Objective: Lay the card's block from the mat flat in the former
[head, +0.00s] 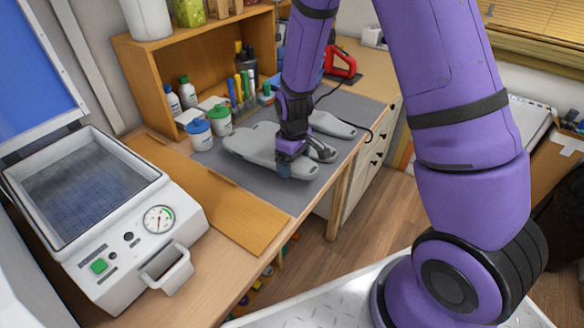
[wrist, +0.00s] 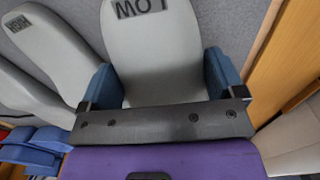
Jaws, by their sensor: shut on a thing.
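Several grey insole-shaped blocks lie on the grey mat (head: 350,108). My gripper (head: 296,168) is low over the mat, shut on the near block (head: 252,146). In the wrist view, my gripper's blue fingers (wrist: 162,82) clasp both sides of this block (wrist: 157,52), which is marked LOW, upside down in that view. The block looks level, on or just above the mat; I cannot tell which. Another marked block (wrist: 48,38) lies beside it, its label hard to read. The former (head: 85,190) is the white machine at left, its blue lid (head: 38,70) raised. I cannot make out the card.
Blue-lidded (head: 200,133) and green-lidded jars (head: 220,119) stand by the mat's back edge, near a wooden shelf box (head: 150,70). A wooden board (head: 215,195) lies between mat and former. A red tool (head: 340,62) with a black cable sits at the far end.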

